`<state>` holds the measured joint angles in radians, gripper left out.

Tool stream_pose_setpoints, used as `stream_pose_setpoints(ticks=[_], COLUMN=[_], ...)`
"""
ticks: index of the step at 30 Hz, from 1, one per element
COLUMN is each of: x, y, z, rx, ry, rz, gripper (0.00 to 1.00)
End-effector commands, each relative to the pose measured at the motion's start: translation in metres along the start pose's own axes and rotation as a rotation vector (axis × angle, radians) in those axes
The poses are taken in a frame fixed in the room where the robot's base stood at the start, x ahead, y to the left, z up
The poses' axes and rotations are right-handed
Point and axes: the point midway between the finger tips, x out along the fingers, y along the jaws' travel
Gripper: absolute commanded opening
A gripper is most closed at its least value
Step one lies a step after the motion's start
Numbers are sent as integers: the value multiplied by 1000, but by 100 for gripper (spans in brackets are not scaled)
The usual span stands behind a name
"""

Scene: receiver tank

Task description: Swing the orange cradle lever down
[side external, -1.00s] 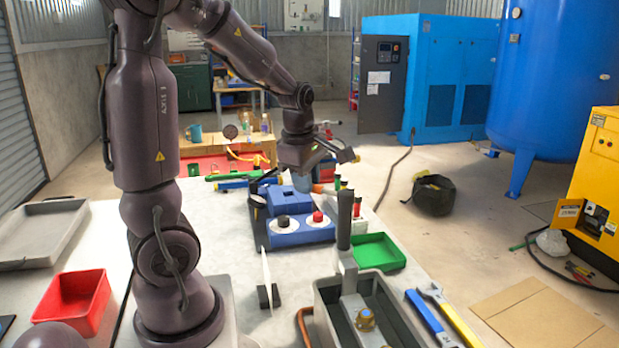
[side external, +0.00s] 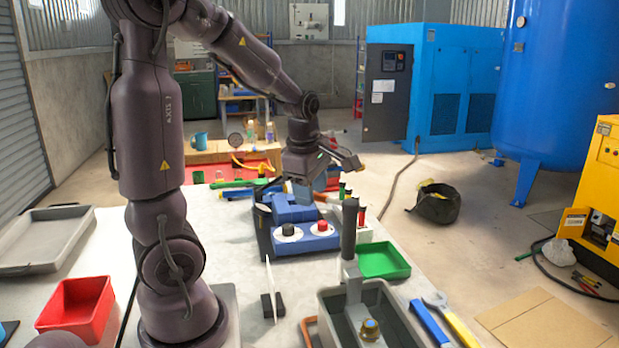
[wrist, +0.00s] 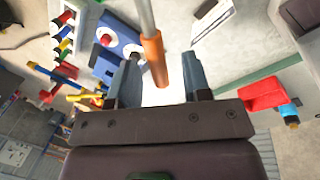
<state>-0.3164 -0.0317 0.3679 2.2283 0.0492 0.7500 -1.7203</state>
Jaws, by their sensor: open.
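The orange cradle lever shows in the wrist view as a grey rod with an orange grip (wrist: 154,62) at its end. The grip lies between the two fingers of my gripper (wrist: 163,58). My fingers are open, with a visible gap on the right side; the left finger is closer to the grip, and I cannot tell whether it touches. In the side external view my gripper (side external: 308,190) is low over the back right of the blue cradle unit (side external: 290,243), which has a black and a red knob in front.
A green tray (side external: 384,261) stands right of the blue unit. A red bin (side external: 76,308) is at left. Colored-cap items stand close to the gripper's right.

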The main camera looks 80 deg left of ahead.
Motion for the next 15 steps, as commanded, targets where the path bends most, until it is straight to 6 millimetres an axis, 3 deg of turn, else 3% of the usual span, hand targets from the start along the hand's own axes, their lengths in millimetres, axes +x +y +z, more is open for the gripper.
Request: stream_pose_setpoints(ticks=[5,15], x=[-22,-96], y=[1,1], z=[1,0], rx=[1,-1], ry=[-4,-1], rz=[8,6], gripper=[44,44])
